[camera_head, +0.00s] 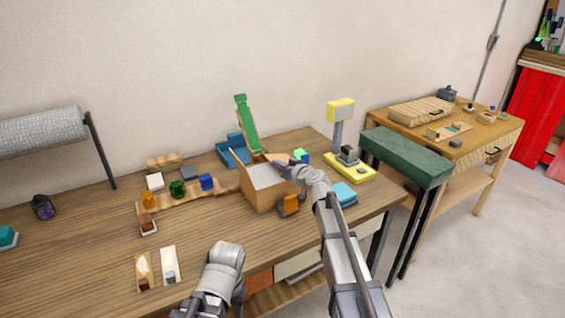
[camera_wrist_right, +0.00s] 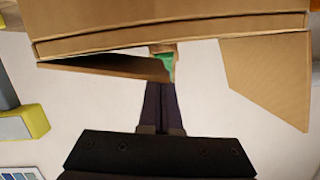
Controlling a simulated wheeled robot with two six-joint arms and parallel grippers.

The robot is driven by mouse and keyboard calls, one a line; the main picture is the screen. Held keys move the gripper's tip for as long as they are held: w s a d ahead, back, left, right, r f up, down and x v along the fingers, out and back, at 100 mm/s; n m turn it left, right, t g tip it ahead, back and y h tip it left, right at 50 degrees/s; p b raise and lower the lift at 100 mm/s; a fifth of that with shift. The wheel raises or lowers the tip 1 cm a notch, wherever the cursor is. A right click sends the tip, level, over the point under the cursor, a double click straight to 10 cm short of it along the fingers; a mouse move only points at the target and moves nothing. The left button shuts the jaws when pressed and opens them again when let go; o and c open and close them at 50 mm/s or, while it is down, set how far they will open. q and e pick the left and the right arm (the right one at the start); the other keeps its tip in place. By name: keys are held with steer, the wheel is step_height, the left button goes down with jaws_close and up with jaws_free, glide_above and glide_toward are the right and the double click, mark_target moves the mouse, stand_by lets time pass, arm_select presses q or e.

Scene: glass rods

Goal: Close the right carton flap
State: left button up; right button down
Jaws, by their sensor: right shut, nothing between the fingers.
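The open cardboard carton (camera_head: 262,198) stands on the wooden table, its pale inside showing. A brown flap stands up along its left side in the head view. In the right wrist view the carton wall (camera_wrist_right: 200,30) spans the top, with one flap (camera_wrist_right: 270,80) angled out at the right and another narrow flap (camera_wrist_right: 100,65) at the left. My right gripper (camera_head: 281,170) is at the carton's right rim, partly covering it. In the wrist view its dark fingers (camera_wrist_right: 163,84) are together, close to the left flap's end. My left gripper (camera_head: 238,292) is low in front, its fingers unclear.
Small blocks lie at left.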

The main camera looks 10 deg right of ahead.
steer(key=shift+s+a+f+n+b, duration=0.1)
steer(key=shift+a+f+n+b, duration=0.2)
steer(key=shift+f+n, duration=0.25)
steer(key=shift+f+b, duration=0.35)
steer(key=shift+f, duration=0.1)
